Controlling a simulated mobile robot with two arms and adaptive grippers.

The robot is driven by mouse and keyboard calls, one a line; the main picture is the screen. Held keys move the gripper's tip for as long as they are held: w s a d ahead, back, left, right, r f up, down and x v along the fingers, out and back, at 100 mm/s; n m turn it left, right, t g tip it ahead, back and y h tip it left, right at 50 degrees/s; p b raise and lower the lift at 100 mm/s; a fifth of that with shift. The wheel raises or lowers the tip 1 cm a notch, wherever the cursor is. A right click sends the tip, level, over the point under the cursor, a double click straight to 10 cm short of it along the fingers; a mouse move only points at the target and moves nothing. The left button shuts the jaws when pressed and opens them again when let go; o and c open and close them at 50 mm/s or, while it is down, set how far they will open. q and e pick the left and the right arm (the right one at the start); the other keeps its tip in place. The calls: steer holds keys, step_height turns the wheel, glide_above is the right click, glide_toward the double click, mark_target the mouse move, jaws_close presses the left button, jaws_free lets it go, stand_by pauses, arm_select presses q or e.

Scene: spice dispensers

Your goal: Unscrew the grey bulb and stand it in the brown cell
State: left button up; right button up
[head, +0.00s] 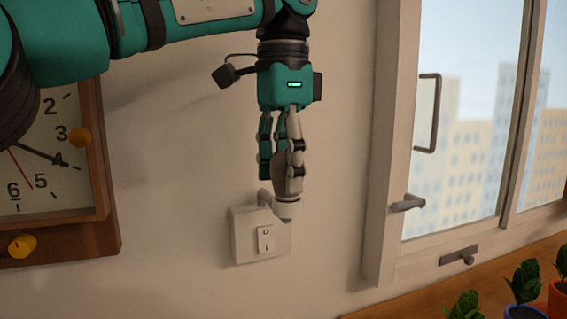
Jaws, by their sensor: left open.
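The grey bulb (287,187) appears to stand upright in a pale socket (287,208) on a short arm from the wall box (240,238). It is partly covered by my gripper, so its outline is hard to make out. My left gripper (279,177) points straight down with its fingers around or beside the bulb. It is open; I cannot tell whether a finger touches the bulb. The brown cell is not in view. My right gripper is not in view.
A rocker switch (266,240) is on the wall box. A wooden clock (108,205) with yellow knobs hangs at the left. A window (470,130) with a handle (408,203) is at the right. Potted plants (523,285) stand on a wooden surface (390,306) at the bottom right.

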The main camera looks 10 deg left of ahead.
arm_select(q)
steer(key=shift+m, duration=0.5)
steer(key=shift+m+p, duration=0.45)
steer(key=shift+m, duration=0.35)
steer(key=shift+w+m+p, duration=0.1)
steer(key=shift+m+p, duration=0.25)
steer(key=shift+m, duration=0.65)
steer(key=shift+a+m, duration=0.1)
steer(key=shift+m, duration=0.4)
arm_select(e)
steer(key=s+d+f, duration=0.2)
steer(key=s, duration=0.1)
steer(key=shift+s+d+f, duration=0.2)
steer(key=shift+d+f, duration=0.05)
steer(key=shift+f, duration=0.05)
